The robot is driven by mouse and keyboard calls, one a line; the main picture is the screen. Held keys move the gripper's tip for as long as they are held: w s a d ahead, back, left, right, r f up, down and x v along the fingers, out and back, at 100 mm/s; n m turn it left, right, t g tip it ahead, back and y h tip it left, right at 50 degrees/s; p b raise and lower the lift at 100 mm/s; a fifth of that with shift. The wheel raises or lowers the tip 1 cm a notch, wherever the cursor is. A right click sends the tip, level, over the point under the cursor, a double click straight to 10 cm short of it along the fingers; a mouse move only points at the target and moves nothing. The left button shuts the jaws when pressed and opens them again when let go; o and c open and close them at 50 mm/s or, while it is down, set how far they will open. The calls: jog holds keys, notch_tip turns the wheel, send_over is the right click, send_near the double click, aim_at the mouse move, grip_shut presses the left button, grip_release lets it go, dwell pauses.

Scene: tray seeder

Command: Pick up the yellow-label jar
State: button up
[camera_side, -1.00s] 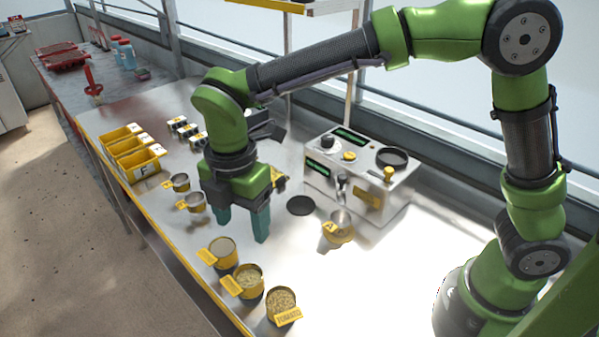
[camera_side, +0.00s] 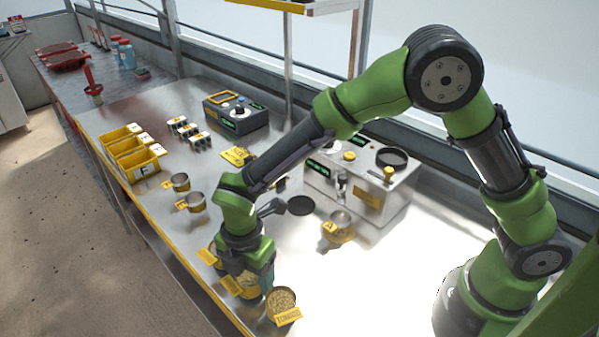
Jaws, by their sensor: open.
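Three jars with yellow labels stand in a row along the table's front edge. The nearest jar (camera_side: 281,300) is full of pale seeds and fully clear of my gripper. The middle jar (camera_side: 249,292) is partly hidden under my gripper. The far jar (camera_side: 215,250) shows only its left part beside my gripper. My gripper (camera_side: 254,282) is open and low at the middle jar, pointing down. One teal finger shows at that jar's right side; the other is mostly hidden. I cannot tell whether the fingers touch the jar.
Two small metal cups (camera_side: 195,203) stand farther along the front edge. A grey machine (camera_side: 370,195) with a metal cup (camera_side: 340,222) before it stands at the right. Yellow bins (camera_side: 135,160) are at the left. Bare table lies right of the jars.

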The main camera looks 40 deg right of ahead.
jog(key=shift+f, duration=0.6)
